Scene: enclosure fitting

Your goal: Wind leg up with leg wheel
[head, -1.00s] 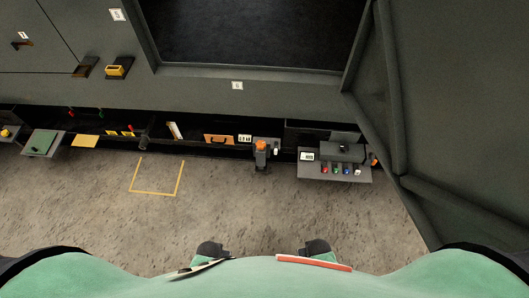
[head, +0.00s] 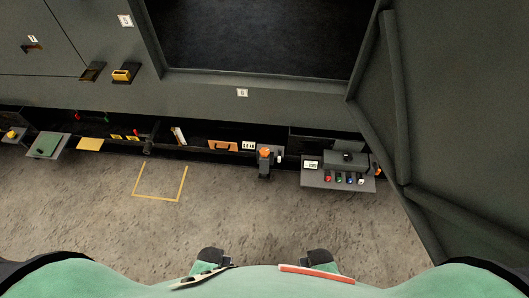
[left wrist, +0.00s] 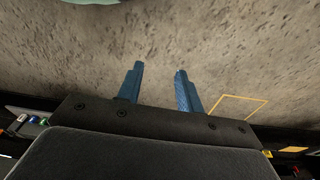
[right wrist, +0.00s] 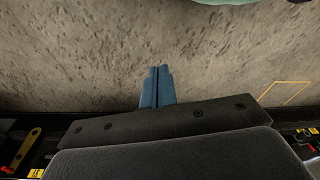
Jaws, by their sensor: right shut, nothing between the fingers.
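A dark post with an orange round top (head: 264,153) stands out from the front of the long low shelf in the head view. I cannot tell whether it is the leg or the leg wheel, and no wheel is clearly recognisable. My left gripper (left wrist: 159,78) is open and empty above the bare floor in the left wrist view. My right gripper (right wrist: 159,70) is shut and empty above the floor in the right wrist view. Neither gripper shows in the head view, and neither touches anything visible.
A grey panel with several coloured knobs (head: 339,178) juts out right of the post. A green-topped plate (head: 47,146) and a yellow plate (head: 90,144) are at left. A yellow outline (head: 159,197) marks the floor. A large dark panel (head: 450,110) slants down at right. The middle floor is clear.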

